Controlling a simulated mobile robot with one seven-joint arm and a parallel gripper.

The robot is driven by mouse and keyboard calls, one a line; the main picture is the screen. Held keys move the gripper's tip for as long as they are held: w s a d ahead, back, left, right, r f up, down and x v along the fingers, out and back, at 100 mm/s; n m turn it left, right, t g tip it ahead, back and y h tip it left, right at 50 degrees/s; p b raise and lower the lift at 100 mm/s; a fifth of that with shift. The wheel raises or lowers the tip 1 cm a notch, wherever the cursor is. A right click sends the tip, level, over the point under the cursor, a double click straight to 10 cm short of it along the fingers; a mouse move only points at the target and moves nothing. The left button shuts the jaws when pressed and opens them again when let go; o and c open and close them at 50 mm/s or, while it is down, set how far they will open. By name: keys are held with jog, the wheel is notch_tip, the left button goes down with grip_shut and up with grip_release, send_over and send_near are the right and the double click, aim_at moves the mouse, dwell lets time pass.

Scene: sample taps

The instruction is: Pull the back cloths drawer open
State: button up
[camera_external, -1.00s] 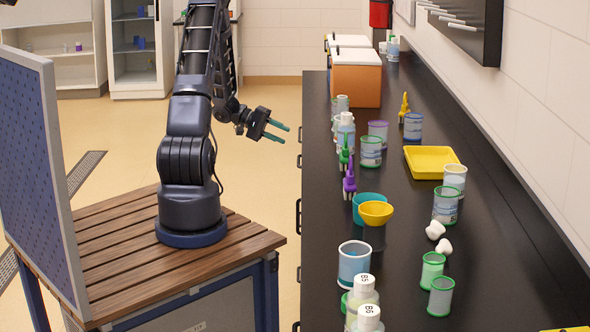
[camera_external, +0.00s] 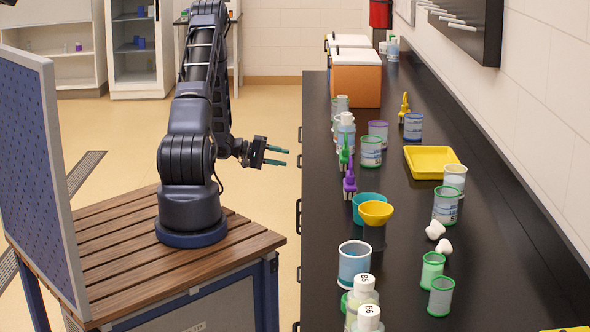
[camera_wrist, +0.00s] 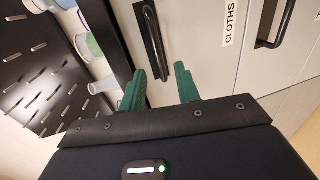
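My gripper (camera_external: 286,157) is open and empty, its two green fingers pointing at the front of the black-topped counter. In the wrist view my gripper (camera_wrist: 160,70) has its fingers apart, with the lower end of a dark bar handle (camera_wrist: 154,45) showing just beyond the gap. The handle is on a pale panel just below the counter edge. A white CLOTHS label (camera_wrist: 230,22) is to the right of it, and a second dark handle (camera_wrist: 274,25) lies farther right. I cannot tell which handle the label belongs to. The drawer fronts look shut.
The black counter (camera_external: 340,190) carries several cups and bottles, a yellow tray (camera_external: 432,160) and an orange box (camera_external: 356,80). Another dark handle (camera_external: 298,216) sticks out from the counter front nearer the camera. The floor between my base and the counter is clear.

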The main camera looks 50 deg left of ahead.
jog(key=shift+x, duration=2.65)
grip_shut()
